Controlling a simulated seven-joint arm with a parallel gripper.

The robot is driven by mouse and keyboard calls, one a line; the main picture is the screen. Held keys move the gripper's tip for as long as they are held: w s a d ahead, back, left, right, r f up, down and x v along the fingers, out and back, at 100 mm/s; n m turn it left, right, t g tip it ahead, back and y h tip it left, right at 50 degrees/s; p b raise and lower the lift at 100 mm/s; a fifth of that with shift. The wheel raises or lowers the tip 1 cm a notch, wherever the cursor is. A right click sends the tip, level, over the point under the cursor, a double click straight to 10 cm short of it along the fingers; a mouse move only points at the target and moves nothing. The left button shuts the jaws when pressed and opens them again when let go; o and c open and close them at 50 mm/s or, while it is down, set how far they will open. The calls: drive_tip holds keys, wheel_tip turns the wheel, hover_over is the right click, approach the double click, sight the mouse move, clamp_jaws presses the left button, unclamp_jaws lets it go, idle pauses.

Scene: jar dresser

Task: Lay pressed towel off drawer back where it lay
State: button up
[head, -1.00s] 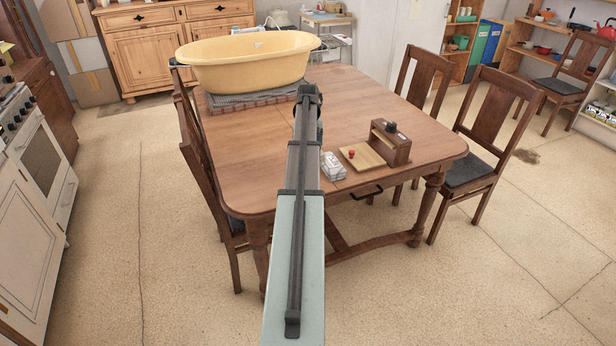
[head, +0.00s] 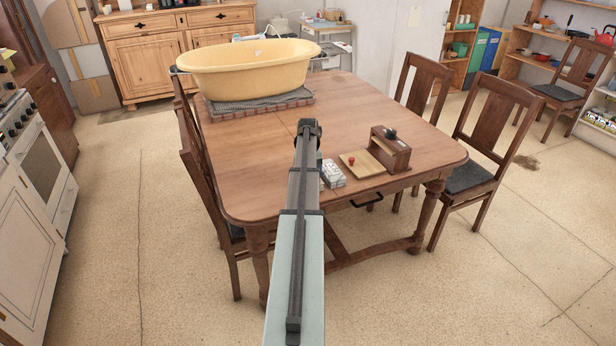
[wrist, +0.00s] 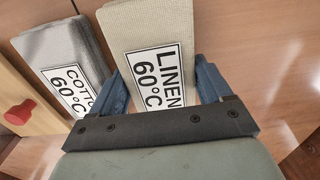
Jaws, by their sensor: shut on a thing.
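My gripper (wrist: 166,95) is shut on a beige folded towel (wrist: 150,28) with a white "LINEN 60°C" label. Its blue fingers flank the towel's sides. Just left of it in the wrist view lies a grey folded towel (wrist: 62,48) with a "60°C" cotton label, partly covered by the gripper. In the head view my arm hides the fingers and the held towel. A pale labelled bundle (head: 333,173) shows beside the arm near the table's front edge; I cannot tell which towel it is. A black drawer handle (head: 368,201) sits below that edge.
A light board with a red knob (head: 352,160) and a dark wooden box (head: 391,148) stand right of the bundle. A big yellow tub (head: 245,70) stands on a grey cloth at the table's back left. The middle of the tabletop (head: 350,110) is clear. Chairs surround the table.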

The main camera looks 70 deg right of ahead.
drive_tip(key=shift+f, duration=0.25)
drive_tip(key=shift+f, duration=0.1)
drive_tip(key=o, duration=0.8)
wheel_tip(320, 180, up, 12)
drive_tip(key=shift+r, duration=0.15)
idle(0.6)
